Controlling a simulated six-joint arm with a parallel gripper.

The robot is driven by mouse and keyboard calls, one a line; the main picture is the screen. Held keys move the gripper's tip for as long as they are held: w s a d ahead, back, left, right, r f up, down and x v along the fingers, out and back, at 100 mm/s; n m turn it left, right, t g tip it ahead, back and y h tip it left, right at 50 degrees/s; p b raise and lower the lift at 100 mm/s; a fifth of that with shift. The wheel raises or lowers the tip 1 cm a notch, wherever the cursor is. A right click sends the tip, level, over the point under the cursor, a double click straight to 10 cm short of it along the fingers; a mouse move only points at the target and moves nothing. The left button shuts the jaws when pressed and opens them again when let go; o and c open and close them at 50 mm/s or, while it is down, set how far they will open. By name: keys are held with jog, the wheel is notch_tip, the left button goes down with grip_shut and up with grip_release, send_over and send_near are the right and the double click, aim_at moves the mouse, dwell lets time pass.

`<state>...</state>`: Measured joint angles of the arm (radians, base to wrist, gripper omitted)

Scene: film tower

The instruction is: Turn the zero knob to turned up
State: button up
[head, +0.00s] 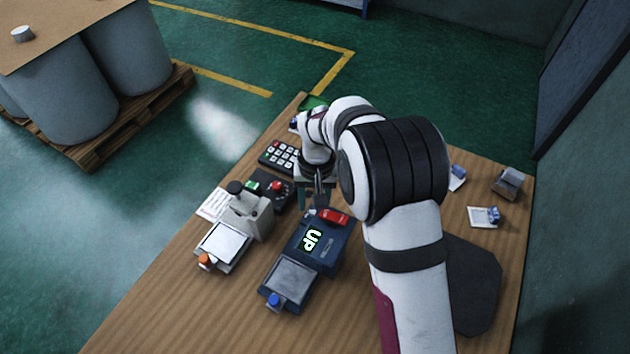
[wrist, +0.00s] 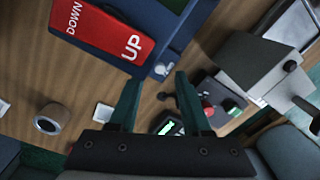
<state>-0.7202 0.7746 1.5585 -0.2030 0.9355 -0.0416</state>
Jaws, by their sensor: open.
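A dark blue device (head: 328,240) stands on the table with a lit sign reading UP (head: 311,240) on it. A red block (head: 333,216) sits on its far end; in the wrist view the red block (wrist: 103,30) is lettered DOWN and UP. A small pale knob-like part (wrist: 163,69) shows at the blue device's edge beside the red block; I take it as the zero knob. Its setting is too small to read. My gripper (wrist: 158,77) is open, with its fingertips on either side of that part. Touching cannot be told. In the head view my gripper (head: 318,198) is just beyond the device.
A grey device (head: 250,215) with a white plate stands to the left. A black box with a red button (head: 276,187) and a keypad (head: 280,156) are close to my gripper. Small items (head: 485,216) lie at the right. The front left of the table is clear.

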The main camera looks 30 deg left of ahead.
notch_tip(320, 180, up, 13)
jog(key=shift+d+r, duration=0.15)
jog(key=shift+d, duration=0.05)
jog(key=shift+w, duration=0.1)
